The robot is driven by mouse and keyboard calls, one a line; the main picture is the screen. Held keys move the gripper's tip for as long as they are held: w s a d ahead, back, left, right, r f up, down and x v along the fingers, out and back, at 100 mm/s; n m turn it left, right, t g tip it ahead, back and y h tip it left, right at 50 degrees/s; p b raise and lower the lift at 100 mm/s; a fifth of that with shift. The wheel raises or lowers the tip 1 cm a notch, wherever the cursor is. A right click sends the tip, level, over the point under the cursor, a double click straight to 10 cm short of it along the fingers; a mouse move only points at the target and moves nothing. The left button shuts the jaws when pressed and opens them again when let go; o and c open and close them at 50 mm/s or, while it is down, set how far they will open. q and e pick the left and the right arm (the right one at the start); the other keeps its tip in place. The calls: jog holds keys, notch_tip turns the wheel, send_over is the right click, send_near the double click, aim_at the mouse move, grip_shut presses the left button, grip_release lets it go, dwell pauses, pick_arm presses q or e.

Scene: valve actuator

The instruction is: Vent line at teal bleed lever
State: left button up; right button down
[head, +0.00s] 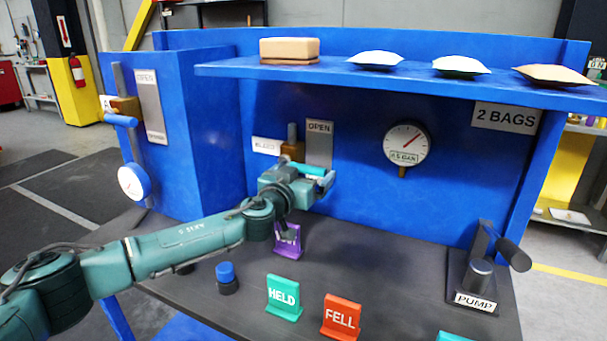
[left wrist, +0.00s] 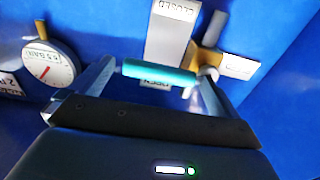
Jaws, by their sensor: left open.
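The teal bleed lever (left wrist: 158,73) lies between the fingers of my left gripper (left wrist: 150,95) in the left wrist view. The fingers are open, one on either side of it, with no clear grip. The lever joins a brass valve body (left wrist: 204,58) on the blue panel. In the head view the brass body (head: 292,149) shows beside a grey plate marked OPEN (head: 319,140) and a BLEED label (head: 266,146). My left gripper (head: 322,182) is in front of the panel there and partly hides the lever. My right gripper is not in view.
A pressure gauge (head: 407,144) is right of the valve. A shelf (head: 410,80) with a brown block and several bags overhangs it. A pump (head: 480,275), a HELD sign (head: 284,297), a FELL sign (head: 341,316) and a blue-topped knob (head: 226,277) stand on the dark bench.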

pick_arm(q)
jog(key=c, duration=1.4)
jog(key=shift+o, duration=0.2)
